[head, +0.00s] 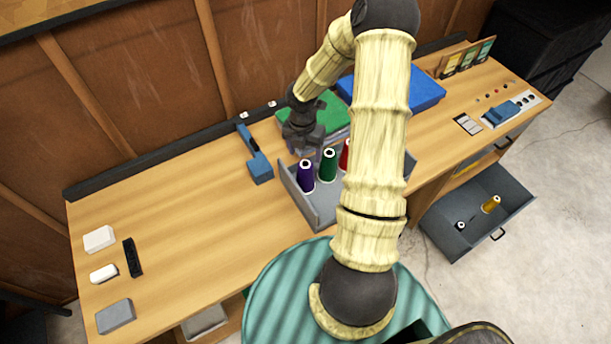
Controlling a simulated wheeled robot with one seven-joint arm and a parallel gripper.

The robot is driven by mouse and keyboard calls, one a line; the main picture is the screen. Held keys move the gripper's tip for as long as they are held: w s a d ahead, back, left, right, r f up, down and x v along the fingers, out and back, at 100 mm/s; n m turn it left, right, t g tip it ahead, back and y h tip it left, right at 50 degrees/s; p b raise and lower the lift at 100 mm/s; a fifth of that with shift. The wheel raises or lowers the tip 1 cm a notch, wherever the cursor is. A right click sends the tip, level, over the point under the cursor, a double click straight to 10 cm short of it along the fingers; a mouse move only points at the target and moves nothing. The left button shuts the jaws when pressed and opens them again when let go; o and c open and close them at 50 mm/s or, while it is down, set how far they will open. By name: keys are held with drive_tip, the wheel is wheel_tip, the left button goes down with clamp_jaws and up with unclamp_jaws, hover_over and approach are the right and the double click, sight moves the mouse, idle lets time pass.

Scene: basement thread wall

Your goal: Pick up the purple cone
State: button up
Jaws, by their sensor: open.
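The purple cone (306,178) stands upright at the left end of a grey tray (319,212) on the wooden bench. A green cone (327,166) stands just right of it. A red cone (344,156) is farther right, partly hidden by my arm. My gripper (303,148) is open, pointing down, behind and above the purple cone in the picture. Its fingertips are small and dark, and I cannot tell whether they touch anything. The tray's right part is hidden behind my arm.
A green-lidded box (322,112) and a blue-lidded box (424,92) stand behind the tray. A blue tool (258,162) is at left. An open drawer (458,247) holds a yellow cone (491,204). The bench's left middle (180,215) is clear.

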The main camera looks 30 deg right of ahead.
sight(306, 163)
drive_tip(key=shift+f, duration=0.4)
drive_tip(key=shift+s+f+p, duration=0.2)
drive_tip(key=shift+f+p, duration=0.3)
drive_tip(key=shift+f, duration=2.1)
clamp_jaws()
wheel_tip(306, 163, up, 10)
drive_tip(key=shift+b, duration=0.3)
